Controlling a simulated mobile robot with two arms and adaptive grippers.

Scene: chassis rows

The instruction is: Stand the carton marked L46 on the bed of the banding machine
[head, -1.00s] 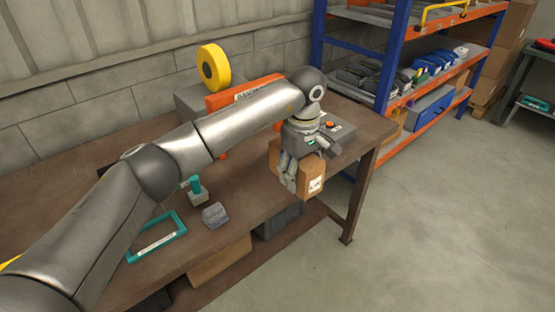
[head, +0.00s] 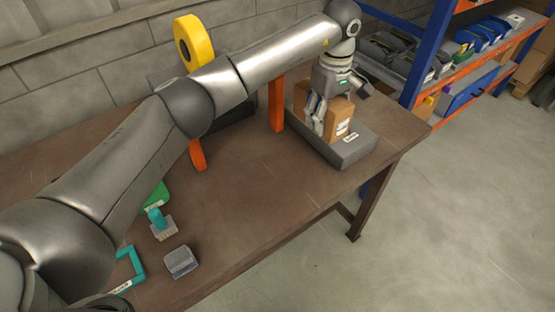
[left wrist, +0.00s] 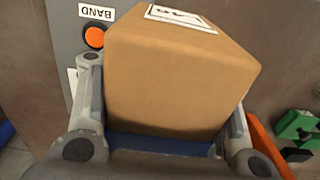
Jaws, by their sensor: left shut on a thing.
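The brown carton (head: 340,115) is upright at the grey bed of the banding machine (head: 345,156), near the table's right end. I cannot tell whether its base touches the bed. Its white label is too small to read in the head view and only partly shows in the left wrist view, where the carton (left wrist: 180,80) fills the middle. My left gripper (head: 318,118) is shut on the carton, with a finger on either side. The machine's orange button (left wrist: 95,37) and BAND label show beside the carton. My right gripper is not in view.
The orange arch (head: 277,108) and yellow strap roll (head: 193,43) stand left of the carton. A teal-handled tool (head: 160,225), a grey block (head: 181,262) and a teal frame (head: 135,262) lie at the table's near left. A blue-and-orange rack (head: 425,65) stands beyond.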

